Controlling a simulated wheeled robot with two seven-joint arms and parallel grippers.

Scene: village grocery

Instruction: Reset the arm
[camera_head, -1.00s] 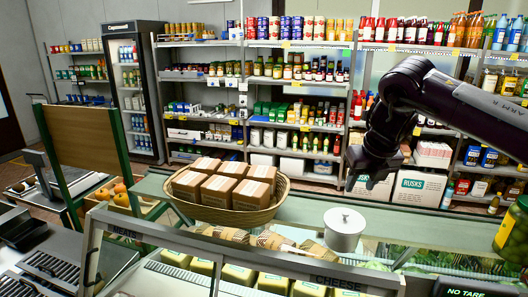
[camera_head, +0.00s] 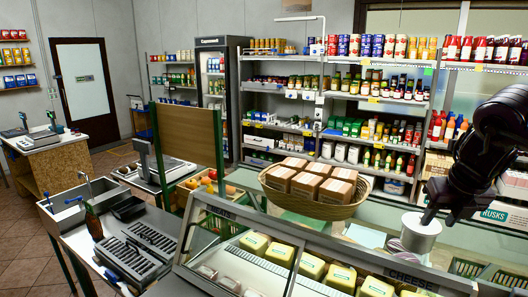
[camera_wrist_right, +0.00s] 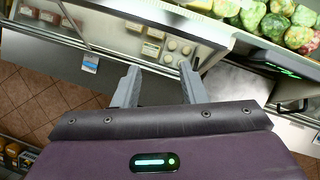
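My right arm (camera_head: 490,140) comes in from the right edge of the head view, dark and bent. Its gripper (camera_head: 437,208) points down above the glass counter, overlapping the top of a white round pot (camera_head: 420,236) in the picture. I cannot tell from the head view whether they touch. In the right wrist view the two grey fingers (camera_wrist_right: 160,72) stand apart with nothing between them, so the gripper is open and empty. My left gripper is not in view.
A wicker basket (camera_head: 310,206) of brown packages stands on the counter left of the gripper. The glass display case (camera_head: 225,213) holds yellow cheese blocks. A wooden board (camera_head: 187,135) stands to the left. Stocked shelves (camera_head: 340,97) line the back wall.

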